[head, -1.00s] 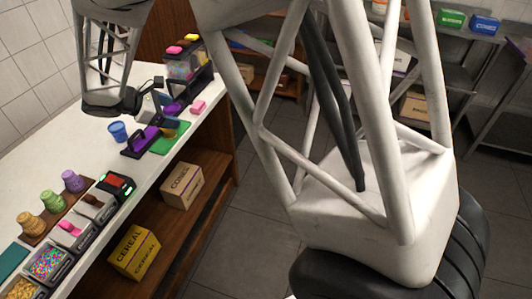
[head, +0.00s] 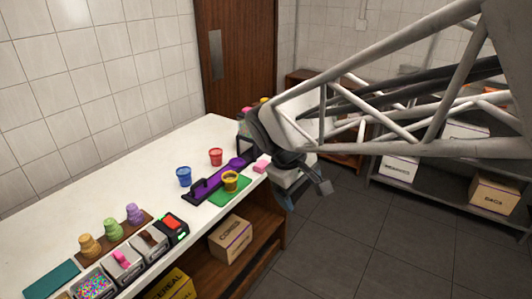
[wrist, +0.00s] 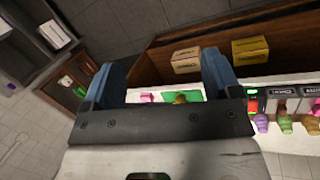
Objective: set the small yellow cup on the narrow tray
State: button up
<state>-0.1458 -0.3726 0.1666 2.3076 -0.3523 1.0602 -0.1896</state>
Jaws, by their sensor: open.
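The small yellow cup (head: 230,182) stands upright on the green mat (head: 233,200), beside the narrow purple tray (head: 207,186) in the head view. I cannot tell whether the cup touches the tray. In the wrist view the yellow cup (wrist: 181,98) shows small, partly hidden behind my gripper's body, with the green mat (wrist: 208,95) around it. My gripper (head: 305,192) is open and empty, out past the counter's front edge, to the right of the cup and apart from it. Its two blue-grey fingers also show wide apart in the wrist view (wrist: 160,75).
A blue cup (head: 184,176) and a red cup (head: 216,157) stand behind the tray. A pink block (head: 261,166) lies right of the mat. Stacked cups (head: 111,229) and topping bins (head: 124,264) fill the near left. The counter's back left (head: 100,180) is clear.

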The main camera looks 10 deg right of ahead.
jog(key=s+d+m+t+y, duration=0.1)
jog(key=s+m, duration=0.5)
jog(key=s, duration=0.6)
jog(key=shift+s+t+y, duration=0.4)
jog(key=shift+t+y, duration=0.1)
jog(key=shift+y, duration=0.7)
jog(key=shift+d+r, duration=0.1)
